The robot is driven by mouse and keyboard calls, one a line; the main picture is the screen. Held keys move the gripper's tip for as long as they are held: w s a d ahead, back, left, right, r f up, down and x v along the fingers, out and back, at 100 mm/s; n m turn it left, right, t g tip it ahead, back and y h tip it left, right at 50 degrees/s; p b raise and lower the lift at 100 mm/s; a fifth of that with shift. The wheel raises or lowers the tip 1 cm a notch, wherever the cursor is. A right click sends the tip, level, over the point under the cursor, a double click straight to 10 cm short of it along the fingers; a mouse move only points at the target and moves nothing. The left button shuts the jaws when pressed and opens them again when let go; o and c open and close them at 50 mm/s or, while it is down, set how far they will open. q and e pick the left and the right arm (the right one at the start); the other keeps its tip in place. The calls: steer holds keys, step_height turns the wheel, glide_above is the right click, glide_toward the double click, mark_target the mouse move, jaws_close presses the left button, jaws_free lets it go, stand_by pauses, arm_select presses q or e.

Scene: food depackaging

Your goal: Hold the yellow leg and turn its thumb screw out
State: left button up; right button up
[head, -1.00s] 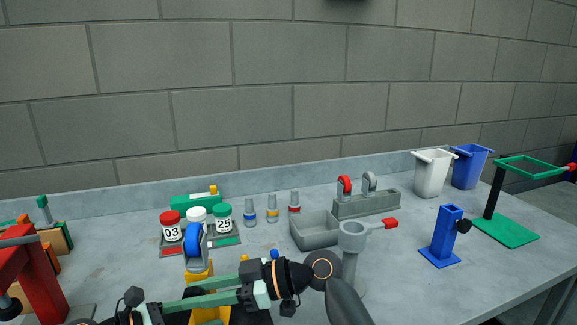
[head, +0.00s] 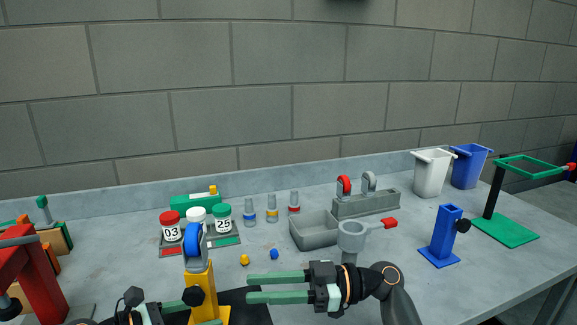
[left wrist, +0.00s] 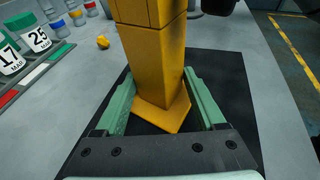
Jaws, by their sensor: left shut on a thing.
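The yellow leg (head: 206,283) stands upright on a black mat at the front, with a blue-and-grey part (head: 194,245) at its top. Its thumb screw, a black knob (head: 193,296), shows at the leg's lower left in the head view. My left gripper (left wrist: 160,78) is shut on the yellow leg, one green finger on each side, low near its foot. My right gripper (head: 248,287) is open and empty, to the right of the leg and apart from it, its fingers pointing left.
A small yellow piece (head: 244,260) and a blue piece (head: 274,254) lie behind the right gripper. A grey bin (head: 313,232) and a grey stand (head: 351,240) are behind and right. Numbered jars (head: 222,218) stand at back left. A blue stand (head: 440,240) is at right.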

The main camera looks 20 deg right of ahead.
steer(key=s+a+r+n+g, duration=0.2)
steer(key=a+r+n+g, duration=0.3)
steer(key=r+n, duration=0.2)
steer(key=s+a+r+n+g, duration=0.2)
steer(key=a+r+n+g, duration=0.35)
steer(key=r, duration=0.25)
steer(key=s+a+n+g+h, duration=0.2)
steer(key=a+n+h, duration=0.3)
steer(key=a, duration=0.4)
steer(key=m+t+h, duration=0.1)
steer(key=t+h, duration=0.7)
steer(key=h, duration=0.7)
glide_above(192, 287)
step_height(192, 287, down, 5)
steer(key=f, duration=1.1)
steer(key=shift+s+a, duration=0.2)
steer(key=shift+s, duration=0.05)
steer(key=shift+w+r, duration=0.2)
steer(key=shift+w+d+y, duration=0.1)
steer(key=shift+y, duration=0.4)
step_height(192, 287, up, 12)
steer(key=w+d+r+m+t+h, duration=0.1)
steer(key=w+d+r+m+t, duration=0.2)
steer(key=w+d, duration=0.3)
steer(key=w+d+r+m+t+h, duration=0.2)
steer(key=w+d+r+m, duration=0.3)
steer(key=d, duration=1)
steer(key=shift+w+d+r+m+t, duration=0.25)
steer(key=shift+w+r+m+t, duration=0.2)
steer(key=shift+w+m, duration=0.25)
